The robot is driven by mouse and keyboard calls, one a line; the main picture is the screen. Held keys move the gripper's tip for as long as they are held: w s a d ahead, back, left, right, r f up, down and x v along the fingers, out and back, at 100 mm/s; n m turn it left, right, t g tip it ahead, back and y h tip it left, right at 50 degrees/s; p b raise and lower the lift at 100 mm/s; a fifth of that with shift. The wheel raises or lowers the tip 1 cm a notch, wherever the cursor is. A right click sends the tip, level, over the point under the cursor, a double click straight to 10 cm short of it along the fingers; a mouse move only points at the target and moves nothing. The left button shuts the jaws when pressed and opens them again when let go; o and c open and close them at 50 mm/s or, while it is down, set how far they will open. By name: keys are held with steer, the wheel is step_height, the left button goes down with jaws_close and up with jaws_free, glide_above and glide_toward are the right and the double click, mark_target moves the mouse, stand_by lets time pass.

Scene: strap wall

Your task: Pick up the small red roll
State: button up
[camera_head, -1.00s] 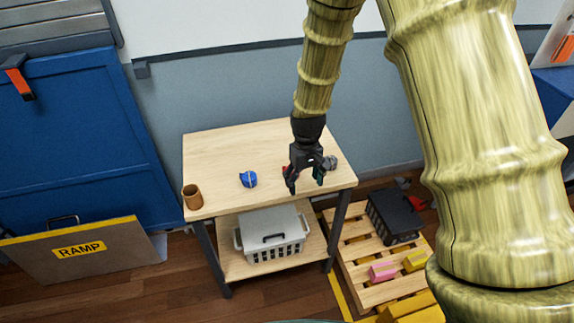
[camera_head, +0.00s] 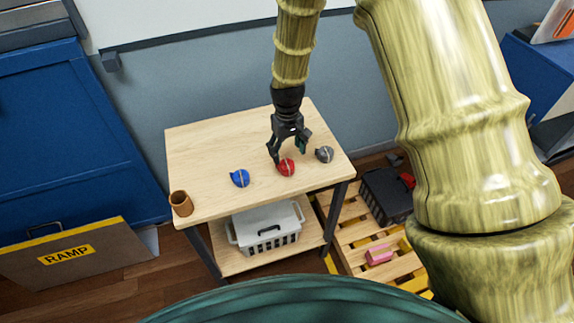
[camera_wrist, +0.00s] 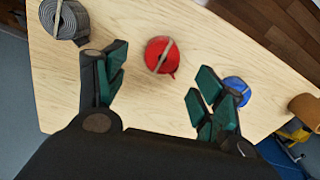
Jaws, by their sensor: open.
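The small red roll (camera_head: 286,167) lies on the wooden table (camera_head: 215,150), between a blue roll and a grey roll, with a pale band across it. In the wrist view the red roll (camera_wrist: 161,56) lies beyond my fingertips, between their lines and nearer the left finger. My gripper (camera_head: 291,153) is open and empty, just behind and above the red roll in the head view. In the wrist view my gripper (camera_wrist: 160,75) shows its green finger pads wide apart. No contact with the roll is visible.
The blue roll (camera_head: 240,178) and grey roll (camera_head: 324,154) lie on either side. A brown cup (camera_head: 181,203) stands at the table's front left corner. A white basket (camera_head: 265,228) sits on the lower shelf. A pallet (camera_head: 345,235) with a black crate (camera_head: 386,196) is at right.

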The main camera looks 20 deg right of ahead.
mark_target(287, 164)
steer(key=shift+w+f, duration=0.15)
steer(key=shift+f, duration=0.6)
steer(key=shift+s+f+p, duration=0.2)
steer(key=shift+f+p, duration=0.05)
steer(key=shift+p, duration=0.05)
steer(key=shift+f+p, duration=1)
steer(key=shift+f, duration=1.45)
steer(key=shift+s+a, duration=0.1)
steer(key=c, duration=1)
